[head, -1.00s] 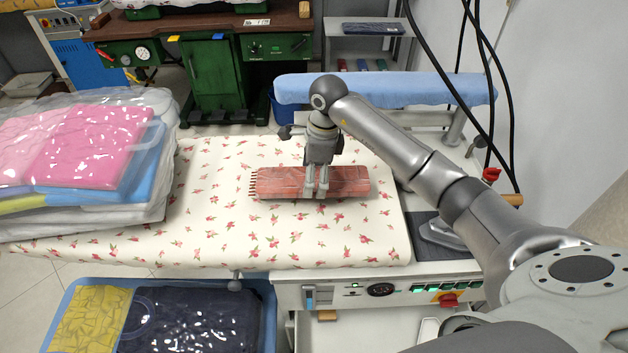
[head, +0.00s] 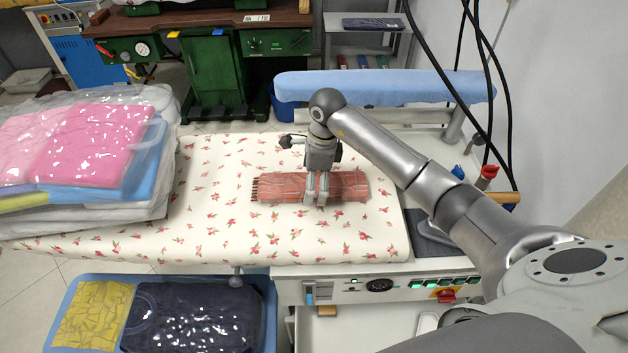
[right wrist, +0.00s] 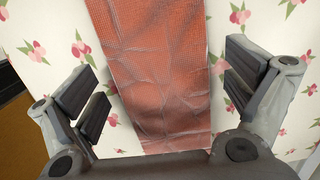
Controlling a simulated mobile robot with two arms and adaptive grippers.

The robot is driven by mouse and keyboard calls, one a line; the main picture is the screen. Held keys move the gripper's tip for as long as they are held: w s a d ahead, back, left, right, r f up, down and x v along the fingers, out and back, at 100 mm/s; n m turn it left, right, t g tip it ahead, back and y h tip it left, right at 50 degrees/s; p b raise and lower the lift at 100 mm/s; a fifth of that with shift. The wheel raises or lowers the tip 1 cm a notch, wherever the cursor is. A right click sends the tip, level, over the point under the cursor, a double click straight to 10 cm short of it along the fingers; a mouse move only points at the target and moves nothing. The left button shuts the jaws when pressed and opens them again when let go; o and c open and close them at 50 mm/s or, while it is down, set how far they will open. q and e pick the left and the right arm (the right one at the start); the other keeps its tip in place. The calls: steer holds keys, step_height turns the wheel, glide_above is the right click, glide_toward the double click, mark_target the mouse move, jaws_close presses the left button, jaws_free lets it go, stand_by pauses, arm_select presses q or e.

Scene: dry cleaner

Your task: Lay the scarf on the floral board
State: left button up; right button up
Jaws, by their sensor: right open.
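The scarf (head: 345,186) is a folded, rust-red strip with a dark fringe at its left end. It lies flat on the floral board (head: 230,225), a cream surface with pink flowers. My right gripper (head: 316,200) is over the middle of the scarf, fingers pointing down. In the right wrist view the scarf (right wrist: 165,75) runs between the two spread fingers of the gripper (right wrist: 168,105), with gaps showing floral cloth on both sides. I cannot tell if the fingertips touch the board. My left gripper is not in view.
Plastic-wrapped folded clothes (head: 90,150) are piled on the board's left. A blue tub (head: 268,310) with wrapped garments stands below the front edge. A blue padded sleeve board (head: 390,87) is behind, and hoses hang at the right. The board around the scarf is clear.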

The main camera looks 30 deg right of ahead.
steer(key=shift+r, duration=0.3)
step_height(320, 180, up, 12)
steer(key=d+b, duration=0.1)
steer(key=b, duration=0.2)
steer(key=shift+s+d+f, duration=0.15)
steer(key=shift+s+f, duration=0.05)
steer(key=shift+s, duration=0.15)
